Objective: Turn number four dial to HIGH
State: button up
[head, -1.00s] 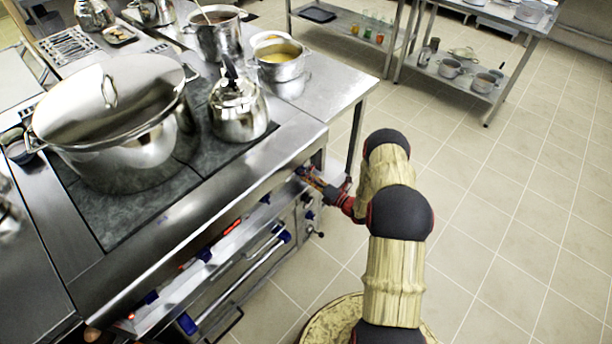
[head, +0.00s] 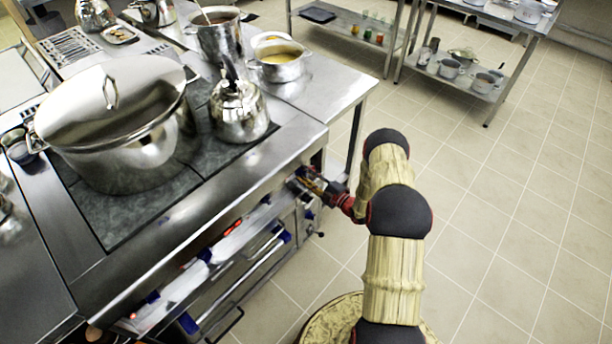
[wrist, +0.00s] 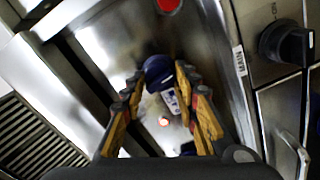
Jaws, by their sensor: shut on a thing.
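A blue dial (wrist: 158,68) sits on the steel front panel of the stove in the wrist view, with a pale marked tag below it. I cannot read its number or its setting. My gripper (wrist: 161,82) has its yellow-and-black fingers on either side of this dial and is shut on it. In the head view my gripper (head: 306,181) is at the right end of the stove front, where its fingers hide the dial. Another blue dial (head: 205,255) shows farther left along the front.
A black knob (wrist: 285,42) is on the panel to the right. A big lidded stockpot (head: 120,125) and a kettle (head: 238,110) stand on the stove. The tiled floor to the right is open.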

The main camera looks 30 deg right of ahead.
jog(key=m, duration=0.5)
jog(key=shift+d+m, duration=0.1)
jog(key=shift+m, duration=0.2)
jog(key=shift+m+p, duration=0.35)
jog(key=shift+m, duration=1.85)
jog(key=o, duration=1.2)
jog(key=shift+c, duration=0.2)
jog(key=v, duration=1.2)
